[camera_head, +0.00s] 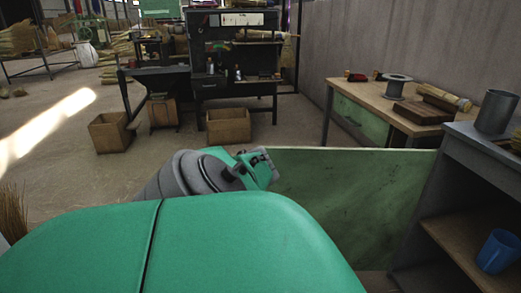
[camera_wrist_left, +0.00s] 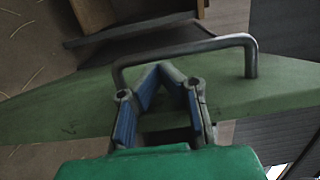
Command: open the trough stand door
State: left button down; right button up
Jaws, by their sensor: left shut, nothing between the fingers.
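The trough stand door (camera_head: 345,195) is a flat green panel standing swung out from the grey stand (camera_head: 465,155), so the shelves inside show. In the left wrist view the green door (camera_wrist_left: 265,88) fills the middle, with a grey metal bar handle (camera_wrist_left: 185,47) on it. My left gripper (camera_wrist_left: 163,72) is shut and empty, its fingertips just below the handle bar in that view; I cannot tell whether they touch it or the door. In the head view my left arm reaches the door's left end, and the fingertips are hidden. My right gripper is not in view.
A wooden table (camera_head: 390,105) with a spool (camera_head: 398,86) is behind the door. Cardboard boxes (camera_head: 228,126) sit by a dark workbench.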

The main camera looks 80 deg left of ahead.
pick_arm(q)
jog(key=s+d, duration=0.1)
jog(key=s, duration=1.1)
jog(key=shift+d+r, duration=0.15)
jog(key=shift+d, duration=0.05)
